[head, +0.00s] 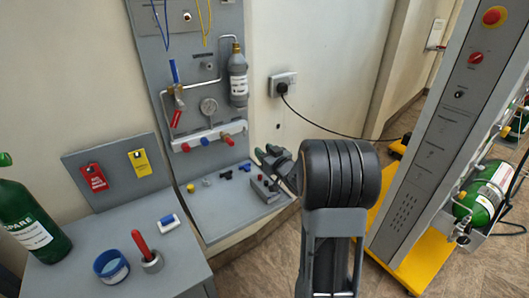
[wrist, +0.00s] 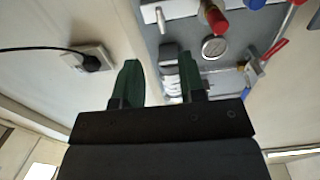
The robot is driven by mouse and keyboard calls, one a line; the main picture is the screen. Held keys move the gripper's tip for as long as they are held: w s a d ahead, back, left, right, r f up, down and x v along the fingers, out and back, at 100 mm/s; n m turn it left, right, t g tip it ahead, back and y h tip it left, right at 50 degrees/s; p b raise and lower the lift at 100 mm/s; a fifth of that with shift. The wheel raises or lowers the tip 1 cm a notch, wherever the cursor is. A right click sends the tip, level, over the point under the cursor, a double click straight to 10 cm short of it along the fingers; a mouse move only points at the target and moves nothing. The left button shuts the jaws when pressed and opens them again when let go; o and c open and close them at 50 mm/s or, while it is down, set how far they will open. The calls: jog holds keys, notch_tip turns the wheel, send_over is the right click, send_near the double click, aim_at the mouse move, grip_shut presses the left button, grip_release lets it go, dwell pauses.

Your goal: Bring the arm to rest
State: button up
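My gripper (head: 268,155) is in the middle of the head view, in front of the right edge of the grey panel. Part of it is hidden behind my dark wrist. In the wrist view my gripper (wrist: 159,72) shows two green-padded fingers apart with nothing held between them. The grey panel (head: 150,65) carries a small grey bottle (head: 238,80), a round gauge (head: 208,106) and a white manifold (head: 210,137) with red and blue knobs. The gauge also shows in the wrist view (wrist: 214,47).
A wall socket (head: 283,84) with a black plug and cable sits right of the panel. A tall grey console (head: 440,130) on a yellow base stands at right. A green bottle (head: 30,225), a blue cup (head: 111,267) and a red-handled tool (head: 140,243) stand on the left bench.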

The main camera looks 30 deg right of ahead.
jog(key=shift+f, duration=0.1)
dwell(0.3)
jog(key=s+d+f+m+g+h, duration=0.1)
jog(key=f+g, duration=0.1)
jog(key=s+d+f+g+h, duration=0.1)
jog(key=d+f+g+h, duration=0.1)
jog(key=f, duration=0.1)
jog(key=s+d+f+m+g+h, duration=0.1)
jog(key=s+f+g+h, duration=0.1)
jog(key=f, duration=0.1)
jog(key=shift+s+d+m, duration=0.1)
jog(key=shift+d+m, duration=0.15)
jog(key=shift+m, duration=0.05)
jog(key=s+g, duration=0.1)
jog(key=s, duration=0.1)
jog(key=s+a+g+p, duration=0.1)
jog(key=s+g, duration=0.1)
jog(key=s+a+g+p, duration=0.1)
jog(key=s, duration=0.1)
jog(key=shift+a+r+m+h, duration=0.1)
jog(key=shift+r+m+h, duration=0.2)
jog(key=shift+r+m, duration=0.1)
jog(key=s+a+r+n+g+y+p, duration=0.2)
jog(key=s+a+r+p, duration=0.6)
jog(key=s+a+r, duration=0.7)
jog(key=s+a+g+y, duration=0.1)
jog(key=a+g, duration=0.1)
jog(key=a, duration=0.1)
jog(key=shift+r+p, duration=0.4)
